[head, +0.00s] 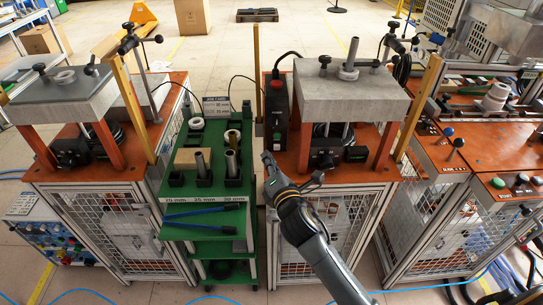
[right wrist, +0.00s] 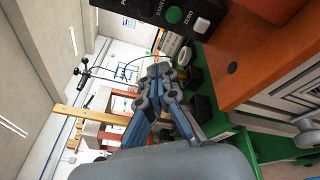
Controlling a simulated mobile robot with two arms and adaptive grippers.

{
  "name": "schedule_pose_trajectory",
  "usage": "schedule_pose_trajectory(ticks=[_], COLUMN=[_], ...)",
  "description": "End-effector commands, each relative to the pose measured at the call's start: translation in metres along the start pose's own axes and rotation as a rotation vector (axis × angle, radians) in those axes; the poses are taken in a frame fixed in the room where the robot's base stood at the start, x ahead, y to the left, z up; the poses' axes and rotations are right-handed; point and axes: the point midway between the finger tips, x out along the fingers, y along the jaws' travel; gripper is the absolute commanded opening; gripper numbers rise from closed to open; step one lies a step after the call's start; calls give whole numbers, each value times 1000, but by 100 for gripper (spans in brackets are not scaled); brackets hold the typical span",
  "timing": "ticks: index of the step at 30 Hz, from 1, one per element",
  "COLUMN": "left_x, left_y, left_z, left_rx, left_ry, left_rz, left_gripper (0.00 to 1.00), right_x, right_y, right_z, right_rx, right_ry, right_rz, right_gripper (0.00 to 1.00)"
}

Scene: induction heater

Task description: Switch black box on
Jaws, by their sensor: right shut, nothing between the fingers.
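The black box (head: 277,112) stands upright at the left edge of the middle orange-topped station in the head view. It has a red knob (head: 276,85) near its top and a green button low on its front. In the right wrist view the lower part of the black box (right wrist: 148,7) shows at the top, with a green START button (right wrist: 173,15) and a white ZERO button (right wrist: 202,25). My right gripper (head: 267,158) is shut and empty, just below and in front of the box, seemingly apart from it. My left gripper is not in view.
A green cart (head: 205,218) with metal tubes and blue-handled tools stands left of the box. A grey press block (head: 350,97) on orange legs stands to its right. Another press station (head: 62,95) is at left. A wooden upright (head: 257,70) rises beside the box.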

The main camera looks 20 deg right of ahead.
Motion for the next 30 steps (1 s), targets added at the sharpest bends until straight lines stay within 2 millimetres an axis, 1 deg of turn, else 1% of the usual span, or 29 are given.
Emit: schedule_pose_trajectory(ticks=[1,6,9,11,12,15,18,22,30], left_x=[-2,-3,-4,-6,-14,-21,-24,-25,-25], left_y=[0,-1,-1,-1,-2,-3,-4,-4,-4], left_z=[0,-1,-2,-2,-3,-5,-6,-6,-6], left_rx=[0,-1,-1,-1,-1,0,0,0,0], left_ry=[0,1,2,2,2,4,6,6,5], left_rz=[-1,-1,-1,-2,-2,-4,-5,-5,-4], left_gripper=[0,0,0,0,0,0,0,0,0], right_x=[12,49,70,78,72,67,64,62,61], right_y=[1,2,1,2,3,3,1,1,0], right_z=[1,1,1,3,14,26,34,38,38], right_rx=[0,3,2,2,-2,-1,0,1,1], right_ry=[-2,-2,-2,-2,-2,-1,0,0,0], right_rz=[0,1,0,0,-1,0,-1,0,0], right_gripper=[0,0,0,0,0,0,0,0,0])
